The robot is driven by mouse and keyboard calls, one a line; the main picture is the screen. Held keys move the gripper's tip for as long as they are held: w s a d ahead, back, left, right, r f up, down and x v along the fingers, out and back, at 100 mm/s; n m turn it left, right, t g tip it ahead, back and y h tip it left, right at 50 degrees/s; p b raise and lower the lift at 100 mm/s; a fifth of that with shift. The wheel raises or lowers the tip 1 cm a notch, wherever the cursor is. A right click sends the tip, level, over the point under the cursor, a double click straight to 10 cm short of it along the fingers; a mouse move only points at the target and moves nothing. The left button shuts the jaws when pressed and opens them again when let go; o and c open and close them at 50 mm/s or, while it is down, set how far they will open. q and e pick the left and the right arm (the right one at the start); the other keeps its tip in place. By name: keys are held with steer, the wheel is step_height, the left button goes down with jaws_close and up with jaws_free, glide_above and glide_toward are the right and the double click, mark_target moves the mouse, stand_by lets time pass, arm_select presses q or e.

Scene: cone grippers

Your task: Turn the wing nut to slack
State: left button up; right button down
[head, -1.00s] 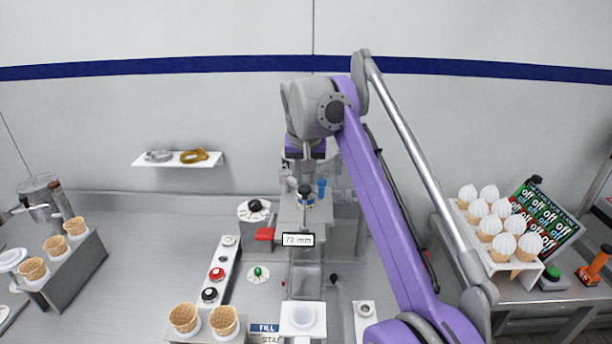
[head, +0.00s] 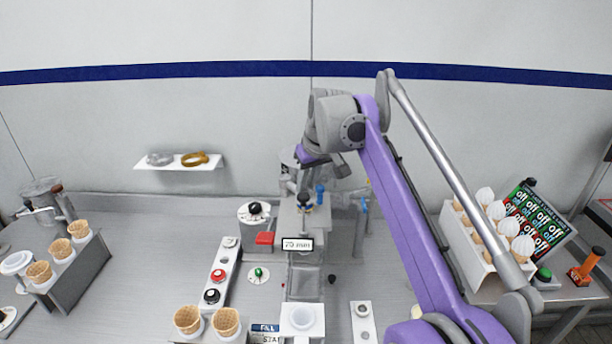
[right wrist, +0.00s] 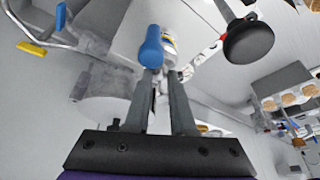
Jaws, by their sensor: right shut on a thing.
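My right gripper (head: 325,170) is over the grey stand (head: 306,222) in the middle of the bench, tilted. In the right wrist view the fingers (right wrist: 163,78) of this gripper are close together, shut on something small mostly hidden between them. A blue rounded piece (right wrist: 151,45) shows at the fingertips and looks like part of the wing nut; its full shape is hidden. A black round knob (right wrist: 248,42) is apart from the fingers, at the right. In the head view a small sign (head: 297,244) on the stand seems to read 75 mm. My left gripper is not in view.
Cones (head: 187,319) are in front.

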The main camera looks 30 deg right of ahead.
steer(key=n, duration=0.1)
steer(key=n+y+p, duration=0.1)
steer(key=shift+w+d+r+n, duration=0.1)
steer(key=shift+d+r+n, duration=0.1)
steer(key=shift+r+n, duration=0.15)
steer(key=n+y+p, duration=0.1)
steer(key=n, duration=0.2)
steer(key=shift+d+f, duration=0.1)
steer(key=shift+f, duration=0.05)
steer(key=shift+w+f+n+g+y+p, duration=0.1)
steer(key=shift+n+g+y+p, duration=0.35)
steer(key=shift+n, duration=0.8)
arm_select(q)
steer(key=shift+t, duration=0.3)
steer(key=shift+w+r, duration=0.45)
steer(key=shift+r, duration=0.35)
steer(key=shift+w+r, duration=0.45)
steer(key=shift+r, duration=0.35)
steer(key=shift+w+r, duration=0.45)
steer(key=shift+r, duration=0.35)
arm_select(e)
steer(key=shift+d+n+g+y, duration=0.15)
steer(key=shift+n+g+y, duration=0.45)
steer(key=shift+n, duration=1.2)
steer(key=c, duration=0.8)
jaws_free()
steer(key=shift+o, duration=0.2)
